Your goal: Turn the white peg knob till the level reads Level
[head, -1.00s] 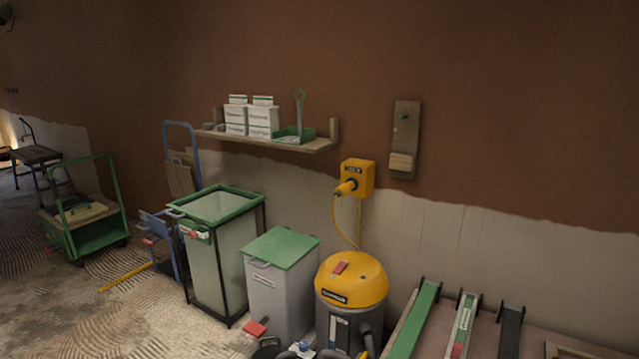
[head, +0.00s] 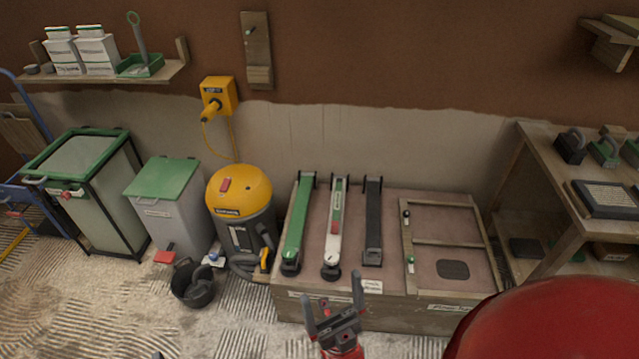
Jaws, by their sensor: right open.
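I cannot make out for certain a white peg knob or a level reading. A low wooden box (head: 300,312) carries three long bars side by side: a green one (head: 297,222), a white one (head: 331,256) with green and red parts, and a black one (head: 373,220). To their right, a wooden frame (head: 445,203) lies on the box, with small black and green knobs on its left rail. My right gripper (head: 333,290) is open and empty in front of the box, apart from the bars in the picture. My left gripper is not in view.
A yellow-topped vacuum (head: 240,190), a grey bin (head: 165,205) and a black bucket (head: 192,285) stand left of the box. A wooden bench (head: 550,210) with tools is at the right. A wall board (head: 257,50) hangs above. A large red part of mine covers the lower right.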

